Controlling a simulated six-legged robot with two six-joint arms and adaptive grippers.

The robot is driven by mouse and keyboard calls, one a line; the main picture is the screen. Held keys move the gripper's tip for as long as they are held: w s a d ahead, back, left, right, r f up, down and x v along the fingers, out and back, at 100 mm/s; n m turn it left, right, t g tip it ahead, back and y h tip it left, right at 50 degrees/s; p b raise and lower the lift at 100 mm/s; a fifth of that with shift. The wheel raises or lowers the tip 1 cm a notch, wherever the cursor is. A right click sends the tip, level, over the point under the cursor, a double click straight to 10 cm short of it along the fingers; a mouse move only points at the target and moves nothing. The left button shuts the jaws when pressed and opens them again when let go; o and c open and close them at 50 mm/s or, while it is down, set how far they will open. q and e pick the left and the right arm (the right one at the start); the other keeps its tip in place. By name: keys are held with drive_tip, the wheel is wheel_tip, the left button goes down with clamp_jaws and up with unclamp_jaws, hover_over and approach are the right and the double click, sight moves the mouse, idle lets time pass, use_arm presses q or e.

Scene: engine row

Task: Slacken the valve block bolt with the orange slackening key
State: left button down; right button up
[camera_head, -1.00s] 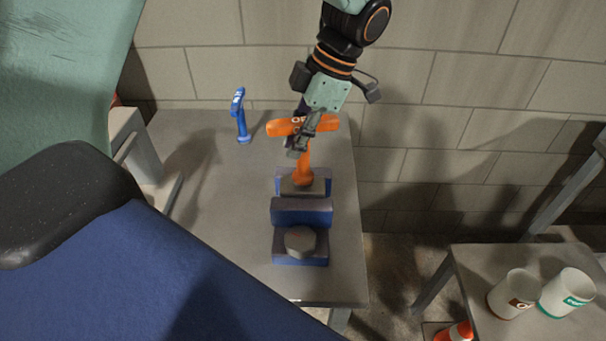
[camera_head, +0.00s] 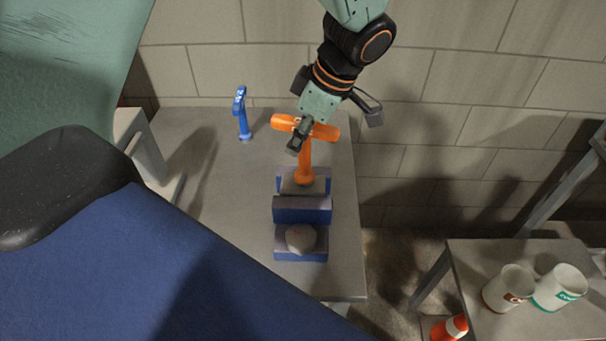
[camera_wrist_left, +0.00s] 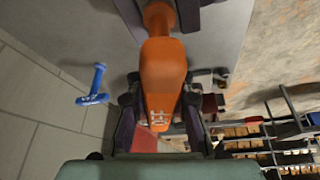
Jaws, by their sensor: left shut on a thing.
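The orange slackening key (camera_head: 305,160) stands upright, T-shaped, with its foot on the rear part of the blue valve block (camera_head: 302,214). Whatever bolt lies beneath the foot is hidden. My left gripper (camera_head: 300,138) reaches in from above and is shut on the key's crossbar handle. In the left wrist view the orange handle (camera_wrist_left: 160,75) lies between the two dark fingers (camera_wrist_left: 160,108). A round grey bolt head or knob (camera_head: 300,238) sits on the front part of the block, apart from the key. My right gripper is not in view.
A blue key (camera_head: 242,115) stands upright on the grey table (camera_head: 215,215), left of the orange one. A brick wall (camera_head: 440,50) is behind. Two white mugs (camera_head: 510,288) (camera_head: 560,287) stand on a side table at right, with an orange cone (camera_head: 449,327) beside it.

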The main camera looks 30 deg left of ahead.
use_arm(q)
drive_tip(key=m, duration=0.1)
drive_tip(key=m+t, duration=0.1)
drive_tip(key=m, duration=0.2)
drive_tip(key=shift+w+a+m+t, duration=0.1)
drive_tip(key=shift+w+m+t, duration=0.2)
drive_tip(key=shift+t, duration=0.1)
drive_tip(key=m, duration=0.1)
drive_tip(key=m+t+b, duration=0.1)
drive_tip(key=m, duration=0.2)
drive_tip(key=shift+w+t+b, duration=0.25)
drive_tip(key=shift+t+b, duration=0.05)
drive_tip(key=shift+b, duration=0.1)
drive_tip(key=shift+r+m+t+h, duration=0.1)
drive_tip(key=shift+m+t+h, duration=0.2)
drive_tip(key=shift+m, duration=0.5)
drive_tip(key=shift+w, duration=0.1)
